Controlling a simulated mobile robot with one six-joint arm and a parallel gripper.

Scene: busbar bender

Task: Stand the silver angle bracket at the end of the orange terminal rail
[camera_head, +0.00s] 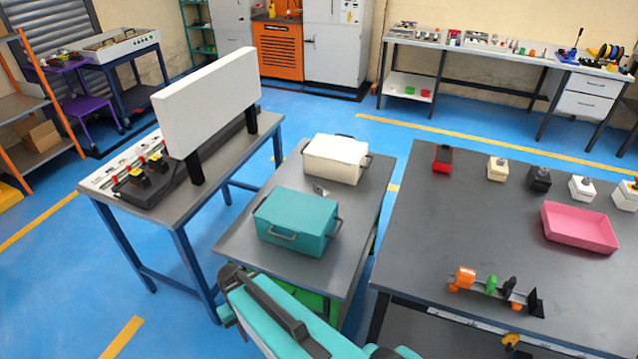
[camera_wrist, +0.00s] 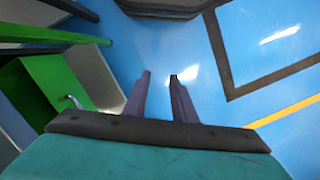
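A small silver piece, which looks like the angle bracket (camera_head: 320,188), lies on the middle table between the cream box and the teal box. Its exact pose is too small to tell. The terminal rail (camera_head: 490,290) lies near the front of the right table, with an orange block at its left end, a green one and dark ones along it, and a black upright plate at its right end. My gripper (camera_wrist: 160,77) is open and empty, with blue floor beyond its fingers. It is low by the front of the middle table, away from bracket and rail.
The teal box (camera_head: 296,221) and cream box (camera_head: 336,158) flank the silver piece. A pink tray (camera_head: 579,228) and several switch boxes stand on the right table. A white panel (camera_head: 207,100) rises from the left table. A green cabinet (camera_wrist: 60,88) is close left of my fingers.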

